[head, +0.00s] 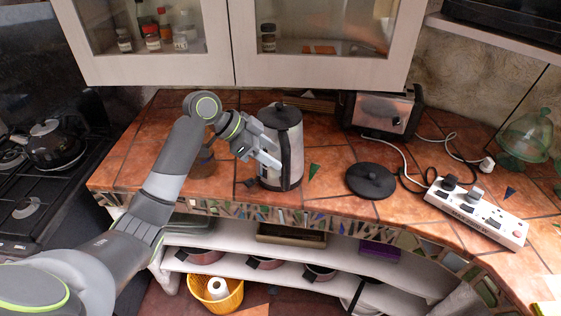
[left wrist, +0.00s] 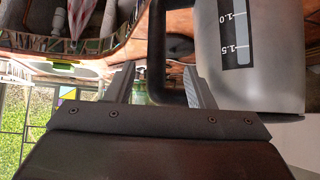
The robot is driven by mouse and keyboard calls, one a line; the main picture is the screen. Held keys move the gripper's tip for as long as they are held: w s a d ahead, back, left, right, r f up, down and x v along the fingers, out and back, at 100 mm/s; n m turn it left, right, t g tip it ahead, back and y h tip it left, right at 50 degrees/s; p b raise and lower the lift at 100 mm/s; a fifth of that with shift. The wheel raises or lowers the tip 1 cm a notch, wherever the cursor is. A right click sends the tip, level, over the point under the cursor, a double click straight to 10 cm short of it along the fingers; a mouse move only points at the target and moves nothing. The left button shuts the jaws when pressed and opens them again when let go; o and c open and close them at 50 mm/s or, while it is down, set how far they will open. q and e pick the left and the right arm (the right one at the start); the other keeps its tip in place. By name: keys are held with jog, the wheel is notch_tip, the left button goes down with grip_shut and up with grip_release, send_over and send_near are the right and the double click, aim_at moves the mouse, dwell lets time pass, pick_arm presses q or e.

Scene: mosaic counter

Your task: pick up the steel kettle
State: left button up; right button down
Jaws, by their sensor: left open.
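The steel kettle (head: 296,143) stands upright on the tiled counter, with a black lid, black handle and a clear level strip. In the left wrist view the kettle body (left wrist: 275,70) fills the right side, with its marked strip and black handle (left wrist: 157,45) showing. My left gripper (head: 269,158) is at the kettle's handle side, in front of part of its body. Its fingers are open, one on either side of the handle in the left wrist view (left wrist: 158,78); I cannot tell whether they touch it. My right gripper is not in view.
A toaster (head: 383,109) stands behind, and a white power strip (head: 476,213) with cables lies at right. Cabinets (head: 240,45) hang above the counter. A dark kettle (head: 54,145) sits on the stove at left.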

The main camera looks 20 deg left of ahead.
aim_at(286, 166)
pick_arm(q)
jog(key=x, duration=0.1)
jog(key=p+x, duration=0.1)
jog(key=x, duration=0.1)
jog(key=p+x, duration=0.1)
jog(key=x, duration=0.1)
jog(key=shift+s+f, duration=0.15)
jog(key=shift+s, duration=0.2)
jog(key=shift+w+d+f, duration=0.2)
jog(key=shift+d+f, duration=0.15)
jog(key=shift+f, duration=0.15)
grip_shut()
jog(key=shift+r, duration=0.15)
dwell(0.5)
